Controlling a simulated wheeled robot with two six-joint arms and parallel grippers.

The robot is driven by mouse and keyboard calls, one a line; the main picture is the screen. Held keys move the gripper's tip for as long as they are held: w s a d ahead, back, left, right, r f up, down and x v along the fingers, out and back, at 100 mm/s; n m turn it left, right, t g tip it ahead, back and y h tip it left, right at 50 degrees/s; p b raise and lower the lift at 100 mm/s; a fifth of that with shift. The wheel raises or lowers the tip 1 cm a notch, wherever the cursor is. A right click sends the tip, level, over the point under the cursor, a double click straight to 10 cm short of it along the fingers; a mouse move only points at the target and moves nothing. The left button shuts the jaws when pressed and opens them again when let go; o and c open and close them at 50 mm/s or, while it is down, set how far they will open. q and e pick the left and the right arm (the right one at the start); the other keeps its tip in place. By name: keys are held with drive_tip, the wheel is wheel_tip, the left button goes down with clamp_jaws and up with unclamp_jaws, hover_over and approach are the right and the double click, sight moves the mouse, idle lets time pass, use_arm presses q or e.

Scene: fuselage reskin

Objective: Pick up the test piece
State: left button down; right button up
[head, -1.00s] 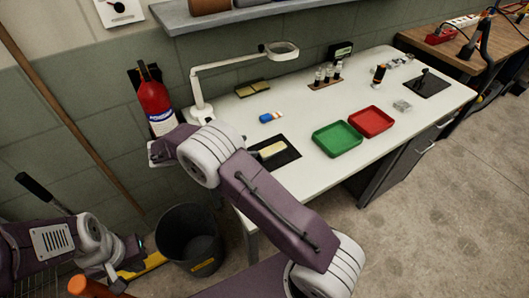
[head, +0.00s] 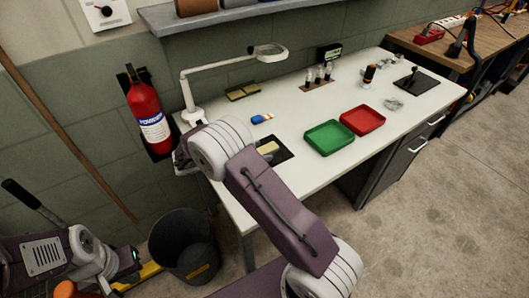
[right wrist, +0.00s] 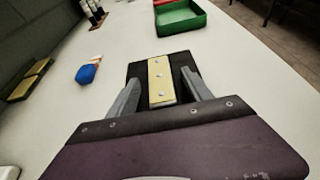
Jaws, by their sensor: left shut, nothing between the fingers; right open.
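The test piece looks to be a pale yellow bar with several small round spots along it. It lies on a black mat (head: 284,158) on the white bench, and the bar (head: 267,148) is partly beside my right arm in the head view. In the right wrist view the bar (right wrist: 160,84) runs lengthwise between the two grey fingers of my right gripper (right wrist: 160,82). The fingers are open, one on each side with gaps. I cannot tell how high they are above the mat. My right arm hides this gripper in the head view. My left gripper is not seen.
A green tray (head: 329,150) and a red tray (head: 376,120) stand right of the mat. A blue item (head: 258,119) lies behind it. A lamp (head: 188,95) stands at the bench's far left. A dark bin (head: 183,248) is on the floor. The bench's front right is clear.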

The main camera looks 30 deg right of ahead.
sight(261, 153)
drive_tip(key=shift+a+r, duration=0.1)
drive_tip(key=shift+c, duration=0.4)
clamp_jaws()
drive_tip(key=shift+r, duration=0.1)
drive_tip(key=shift+r, duration=0.35)
drive_tip(key=r, duration=0.1)
drive_tip(key=r+p, duration=0.1)
drive_tip(key=r, duration=0.2)
drive_tip(key=shift+s+d, duration=0.3)
drive_tip(key=shift+s, duration=0.1)
drive_tip(key=s+d+r+p, duration=0.1)
drive_tip(key=s+d+r, duration=0.5)
drive_tip(key=s, duration=0.2)
drive_tip(key=shift+s+p, duration=0.3)
drive_tip(key=shift+p, duration=0.1)
